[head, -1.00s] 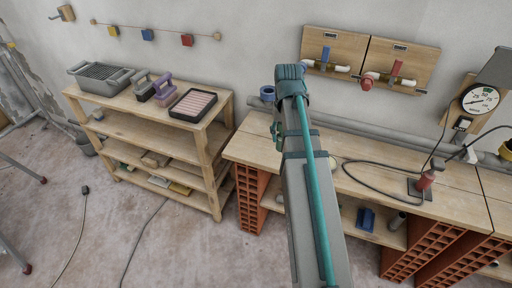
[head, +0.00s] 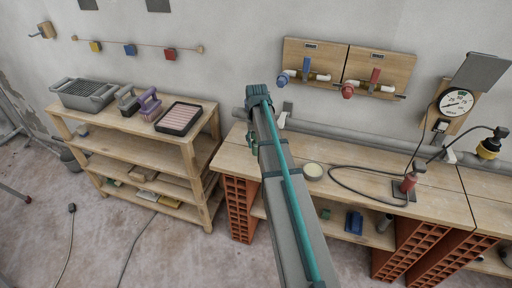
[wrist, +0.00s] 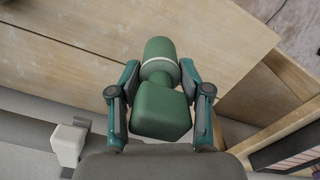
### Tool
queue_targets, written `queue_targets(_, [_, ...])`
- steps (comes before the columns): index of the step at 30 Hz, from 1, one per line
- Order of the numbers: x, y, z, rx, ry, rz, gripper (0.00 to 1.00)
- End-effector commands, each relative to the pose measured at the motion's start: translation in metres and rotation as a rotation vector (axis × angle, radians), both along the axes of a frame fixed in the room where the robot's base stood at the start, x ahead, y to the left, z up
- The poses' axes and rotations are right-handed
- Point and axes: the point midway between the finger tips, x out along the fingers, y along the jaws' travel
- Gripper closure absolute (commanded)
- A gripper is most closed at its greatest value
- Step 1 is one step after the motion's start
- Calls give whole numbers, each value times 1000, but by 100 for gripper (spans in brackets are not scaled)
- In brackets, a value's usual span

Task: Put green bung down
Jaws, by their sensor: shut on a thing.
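The green bung (wrist: 159,101) shows in the wrist view, with a rounded end, a pale ring around its middle and a squarish block at its near end. My gripper (wrist: 160,74) is shut on it, one finger on each side. The bung appears over the wooden workbench (wrist: 90,40); the gap between them cannot be judged. In the head view my arm reaches out over the left part of the workbench (head: 425,205) and hides the gripper and the bung.
A red pump (head: 408,184) with a hose stands farther right. A grey pipe (head: 345,131) runs along the wall. Left is a shelf unit (head: 185,150) with a pink-lined tray (head: 179,118) on top.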

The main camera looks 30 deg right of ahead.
Motion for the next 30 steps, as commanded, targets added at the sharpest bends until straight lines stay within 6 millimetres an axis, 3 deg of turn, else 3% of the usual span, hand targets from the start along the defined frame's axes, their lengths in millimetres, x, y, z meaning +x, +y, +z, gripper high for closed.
queue_targets(5, [11,-2,-12,0,1,0,95])
queue_targets(12, [7,-1,-37,0,1,0,95])
queue_targets(24, [8,-1,-43,0,0,0,95])
queue_targets(25, [8,-1,-44,0,0,0,52])
queue_targets(30, [8,-1,-43,0,0,0,27])
